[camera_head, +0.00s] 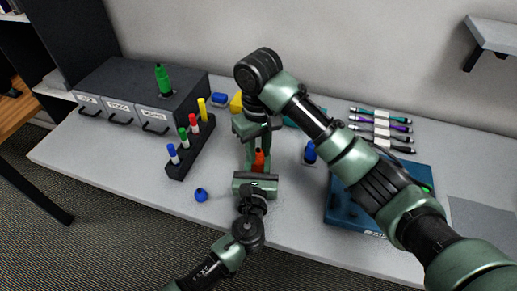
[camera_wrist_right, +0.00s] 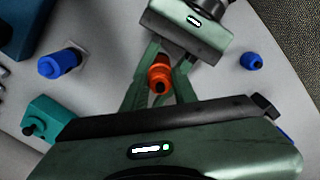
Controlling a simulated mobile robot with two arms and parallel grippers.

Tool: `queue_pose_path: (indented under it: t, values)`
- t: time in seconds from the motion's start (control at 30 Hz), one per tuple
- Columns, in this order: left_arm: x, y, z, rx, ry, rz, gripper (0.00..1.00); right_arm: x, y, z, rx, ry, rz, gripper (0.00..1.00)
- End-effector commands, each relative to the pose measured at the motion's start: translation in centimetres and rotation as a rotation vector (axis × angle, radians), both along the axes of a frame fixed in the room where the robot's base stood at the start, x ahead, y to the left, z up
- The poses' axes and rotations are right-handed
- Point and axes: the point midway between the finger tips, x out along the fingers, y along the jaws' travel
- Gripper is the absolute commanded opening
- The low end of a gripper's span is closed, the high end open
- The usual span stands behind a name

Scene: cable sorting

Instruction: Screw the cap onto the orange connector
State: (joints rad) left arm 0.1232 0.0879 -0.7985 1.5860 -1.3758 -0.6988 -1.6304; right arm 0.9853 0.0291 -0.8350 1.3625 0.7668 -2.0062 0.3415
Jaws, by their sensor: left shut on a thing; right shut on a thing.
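The orange connector (camera_head: 259,161) is upright between my two grippers, above the front middle of the table. Its orange top with a dark centre shows in the right wrist view (camera_wrist_right: 159,77). My left gripper (camera_head: 257,173) comes from the front and is shut on the connector low down. My right gripper (camera_head: 258,148) points down from above, its fingers shut around the top of the same orange piece. I cannot tell the cap from the connector there; the fingers hide the seam.
A blue cap (camera_head: 201,195) lies near the front edge. A blue connector (camera_head: 310,152) stands to the right, near a blue tray (camera_head: 345,207). A dark rack (camera_head: 192,153) of coloured pegs and a drawer box (camera_head: 125,92) are left. Several cables (camera_head: 381,127) lie back right.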

Motion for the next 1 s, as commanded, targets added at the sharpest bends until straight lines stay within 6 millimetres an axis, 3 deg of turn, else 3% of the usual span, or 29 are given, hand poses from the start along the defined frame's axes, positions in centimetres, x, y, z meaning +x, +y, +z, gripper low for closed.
queue_pose_path:
  t: [0.4,0.5,0.63,0.67,0.73,1.0]
  values:
    - [-0.04,-0.03,-0.06,0.000,0.001,-0.001,0.00,0.06,0.11,0.03,0.000,-0.002,-0.989,0.00]
    - [-0.04,-0.03,-0.06,0.000,0.001,-0.001,0.00,0.08,0.12,0.02,0.001,-0.002,-1.149,0.00]
    - [-0.04,-0.03,-0.07,0.000,0.001,-0.001,0.00,0.08,0.11,0.02,0.001,-0.002,-1.133,0.00]
    - [-0.04,-0.03,-0.07,0.000,0.001,-0.001,0.00,0.08,0.11,0.02,0.001,-0.002,-1.133,0.30]
    - [-0.05,-0.02,-0.07,0.000,0.001,-0.001,0.00,0.08,0.11,0.02,0.001,-0.002,-1.132,0.50]
    - [-0.04,-0.03,-0.07,0.000,0.001,-0.001,0.00,0.04,0.10,-0.03,0.000,-0.002,-1.130,0.53]
